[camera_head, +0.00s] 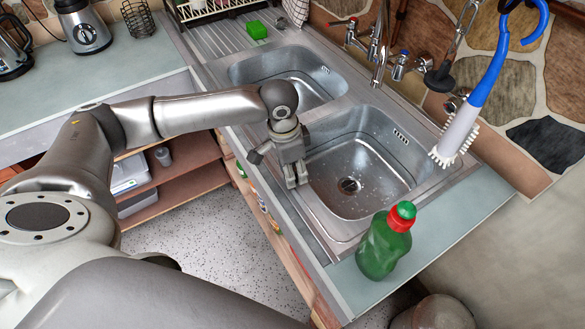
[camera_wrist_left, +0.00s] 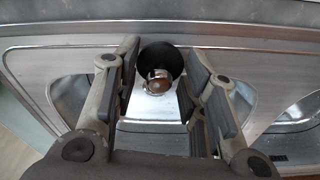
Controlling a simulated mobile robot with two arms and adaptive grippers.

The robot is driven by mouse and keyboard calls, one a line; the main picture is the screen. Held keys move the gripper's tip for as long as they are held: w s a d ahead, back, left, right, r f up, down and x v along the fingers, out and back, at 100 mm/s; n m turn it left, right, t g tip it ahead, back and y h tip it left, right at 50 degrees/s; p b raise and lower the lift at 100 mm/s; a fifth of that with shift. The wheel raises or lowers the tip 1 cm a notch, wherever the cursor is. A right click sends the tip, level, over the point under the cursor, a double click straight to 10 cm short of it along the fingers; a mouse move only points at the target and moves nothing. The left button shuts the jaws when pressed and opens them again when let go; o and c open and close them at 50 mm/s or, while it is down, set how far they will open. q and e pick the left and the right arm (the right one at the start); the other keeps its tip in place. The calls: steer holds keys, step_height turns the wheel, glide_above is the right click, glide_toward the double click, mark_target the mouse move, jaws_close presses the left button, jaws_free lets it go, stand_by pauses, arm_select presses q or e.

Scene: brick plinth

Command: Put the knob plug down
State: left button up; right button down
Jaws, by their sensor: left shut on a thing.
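The knob plug (camera_wrist_left: 160,58) shows in the left wrist view as a dark round disc with a shiny metal knob, between the fingertips of my left gripper (camera_wrist_left: 162,72). The gripper is shut on it. In the head view my left gripper (camera_head: 297,178) points down at the front edge of the steel sink (camera_head: 331,226), beside the near basin (camera_head: 352,165). The plug cannot be made out in the head view. My right gripper is not in view.
A green bottle with a red and green cap (camera_head: 385,240) stands at the sink's near right corner. A second basin (camera_head: 290,75) lies farther back, with a green sponge (camera_head: 257,29) behind it. A blue and white brush (camera_head: 470,110) hangs at the right. The near basin is empty.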

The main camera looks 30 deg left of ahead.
arm_select(q)
steer(key=shift+f, duration=0.55)
steer(key=o, duration=1)
steer(key=shift+f, duration=0.1)
steer(key=shift+c, duration=0.2)
steer(key=shift+r, duration=0.4)
step_height(320, 180, up, 12)
steer(key=s+a+b, duration=0.1)
steer(key=shift+f, duration=0.25)
